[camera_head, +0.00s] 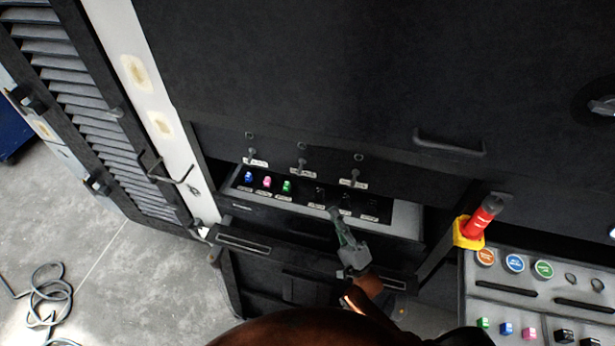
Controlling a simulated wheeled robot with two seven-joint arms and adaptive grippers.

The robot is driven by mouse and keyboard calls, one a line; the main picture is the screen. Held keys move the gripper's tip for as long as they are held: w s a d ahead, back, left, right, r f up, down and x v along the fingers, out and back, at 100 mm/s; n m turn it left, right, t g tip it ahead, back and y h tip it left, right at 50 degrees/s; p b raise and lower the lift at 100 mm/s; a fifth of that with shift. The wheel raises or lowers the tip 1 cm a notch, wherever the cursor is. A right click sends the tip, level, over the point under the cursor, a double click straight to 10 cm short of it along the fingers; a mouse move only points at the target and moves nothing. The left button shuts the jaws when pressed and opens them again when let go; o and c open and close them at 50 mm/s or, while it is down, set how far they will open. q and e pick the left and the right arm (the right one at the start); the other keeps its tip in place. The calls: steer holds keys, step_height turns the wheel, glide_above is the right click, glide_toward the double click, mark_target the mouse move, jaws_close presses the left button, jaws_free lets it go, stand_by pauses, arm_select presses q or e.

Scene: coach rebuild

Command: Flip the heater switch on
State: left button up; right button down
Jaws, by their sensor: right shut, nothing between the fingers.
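A dark panel carries three small toggle switches, a left one (250,152), a middle one (301,162) and a right one (355,174), each with a small pale label. The label text is too small to read, so I cannot tell which is the heater switch. My right gripper (334,213) is shut and empty. Its tips are at the front edge of the tray below the switches, under the gap between the middle and right ones. It appears apart from all three switches. My left gripper is not in view.
Below the switches, a shallow tray (408,217) holds blue (248,177), pink (267,182) and green (287,187) pieces at left and dark positions at right. A bar handle (449,147) sits above right.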

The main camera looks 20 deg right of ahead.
steer(key=p, duration=0.3)
glide_toward(301, 168)
steer(key=w+d+r, duration=0.1)
steer(key=w+d, duration=0.2)
steer(key=shift+w+a+r+p, duration=0.15)
steer(key=shift+w+a+r, duration=0.15)
steer(key=shift+a, duration=0.3)
steer(key=shift+w+a+r+p, duration=0.2)
steer(key=shift+a+r, duration=0.2)
steer(key=shift+a, duration=0.25)
steer(key=shift+w+a+r+p, duration=0.1)
steer(key=shift+w+a+r, duration=0.2)
steer(key=shift+a, duration=0.3)
